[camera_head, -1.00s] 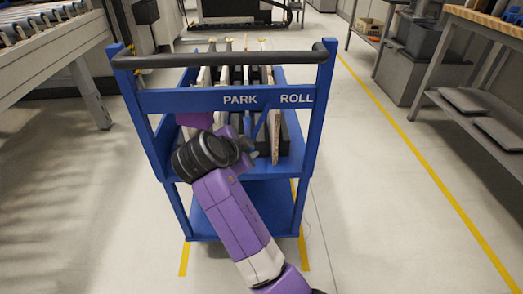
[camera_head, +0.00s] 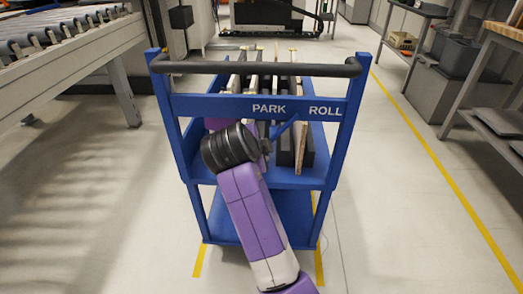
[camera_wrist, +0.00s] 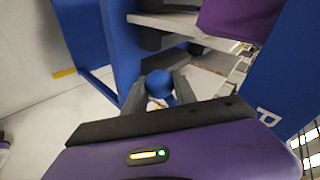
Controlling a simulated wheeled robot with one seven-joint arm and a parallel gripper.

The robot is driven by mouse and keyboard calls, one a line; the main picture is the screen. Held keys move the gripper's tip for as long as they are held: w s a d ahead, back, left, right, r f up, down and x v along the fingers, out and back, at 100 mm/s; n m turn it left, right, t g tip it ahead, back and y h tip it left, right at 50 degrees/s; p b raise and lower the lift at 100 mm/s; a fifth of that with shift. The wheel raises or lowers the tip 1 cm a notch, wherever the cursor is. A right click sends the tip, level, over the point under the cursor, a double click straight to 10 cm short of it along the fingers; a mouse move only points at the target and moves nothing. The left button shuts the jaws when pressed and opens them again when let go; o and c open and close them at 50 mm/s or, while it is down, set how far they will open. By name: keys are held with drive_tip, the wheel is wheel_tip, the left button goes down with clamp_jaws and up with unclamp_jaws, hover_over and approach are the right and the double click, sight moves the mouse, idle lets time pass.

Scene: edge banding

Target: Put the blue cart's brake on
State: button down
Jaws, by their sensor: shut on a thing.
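The blue cart (camera_head: 168,110) stands ahead of me with white PARK (camera_head: 268,108) and ROLL (camera_head: 325,111) labels on its front panel. A blue lever (camera_head: 284,128) slopes down to the left from between the labels, its lower end under PARK. My gripper (camera_head: 267,146) is at that lower end, partly hidden by my wrist. In the wrist view, my gripper's dark fingers (camera_wrist: 159,92) are shut on the lever's round blue knob (camera_wrist: 159,82).
Upright boards (camera_head: 301,148) stand on the cart's upper shelf behind my gripper. A black handlebar (camera_head: 250,68) crosses above the panel. A roller conveyor (camera_head: 65,40) is at left, a workbench (camera_head: 505,85) at right. Floor beside the cart is clear.

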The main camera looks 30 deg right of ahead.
drive_tip(key=c, duration=1)
unclamp_jaws()
drive_tip(key=p+v, duration=0.2)
drive_tip(key=v, duration=0.5)
drive_tip(key=shift+s+a+r, duration=0.2)
drive_tip(key=shift+s+r, duration=0.05)
